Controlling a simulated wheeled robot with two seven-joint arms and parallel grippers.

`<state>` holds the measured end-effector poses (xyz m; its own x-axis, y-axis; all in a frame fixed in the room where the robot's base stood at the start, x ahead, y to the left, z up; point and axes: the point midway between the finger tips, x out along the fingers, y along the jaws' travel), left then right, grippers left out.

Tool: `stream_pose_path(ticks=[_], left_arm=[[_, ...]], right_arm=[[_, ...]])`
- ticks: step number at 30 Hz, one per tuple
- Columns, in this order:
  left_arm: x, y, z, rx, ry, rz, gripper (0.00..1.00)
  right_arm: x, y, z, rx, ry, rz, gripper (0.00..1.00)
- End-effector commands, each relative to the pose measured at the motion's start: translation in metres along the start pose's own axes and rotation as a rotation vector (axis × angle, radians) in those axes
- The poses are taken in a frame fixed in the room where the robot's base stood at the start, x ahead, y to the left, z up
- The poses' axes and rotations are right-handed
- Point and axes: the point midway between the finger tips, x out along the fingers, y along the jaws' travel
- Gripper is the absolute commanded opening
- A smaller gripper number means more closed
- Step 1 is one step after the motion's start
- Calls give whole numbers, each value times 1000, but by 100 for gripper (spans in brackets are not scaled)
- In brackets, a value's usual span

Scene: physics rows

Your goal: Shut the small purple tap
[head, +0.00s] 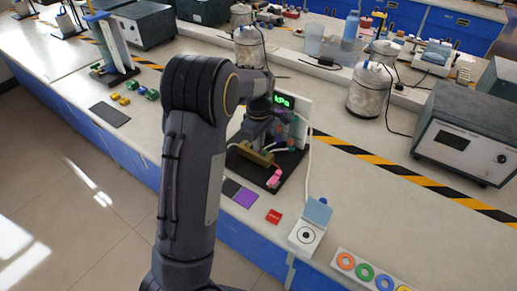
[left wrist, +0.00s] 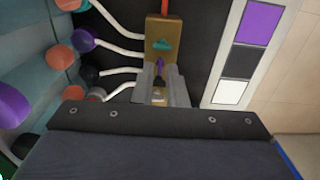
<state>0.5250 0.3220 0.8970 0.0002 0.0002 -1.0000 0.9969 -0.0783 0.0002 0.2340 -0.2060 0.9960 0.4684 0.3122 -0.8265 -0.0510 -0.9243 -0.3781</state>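My left gripper (left wrist: 161,82) reaches over the block with one grey finger on each side of the purple tap. Brass shows between the fingers and the tap, so the gripper looks open. In the head view the brass block (head: 256,155) lies on a dark mat, and my left gripper (head: 258,132) is above its far side. There the purple tap is hidden. My right gripper is out of view.
White hoses (left wrist: 120,72) run from the block to coloured knobs (left wrist: 83,40) on an upright panel. Coloured cards (head: 245,197) lie in front.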

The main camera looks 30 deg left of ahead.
Motion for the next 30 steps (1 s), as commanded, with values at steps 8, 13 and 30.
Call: stream_pose_path(ticks=[8, 13, 30], left_arm=[[6, 0, 0, 0, -1, -1, 12], [10, 0, 0, 0, -1, -1, 12], [16, 0, 0, 0, 0, -1, 12]], right_arm=[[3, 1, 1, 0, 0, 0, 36], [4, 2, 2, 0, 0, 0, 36], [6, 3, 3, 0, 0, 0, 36]])
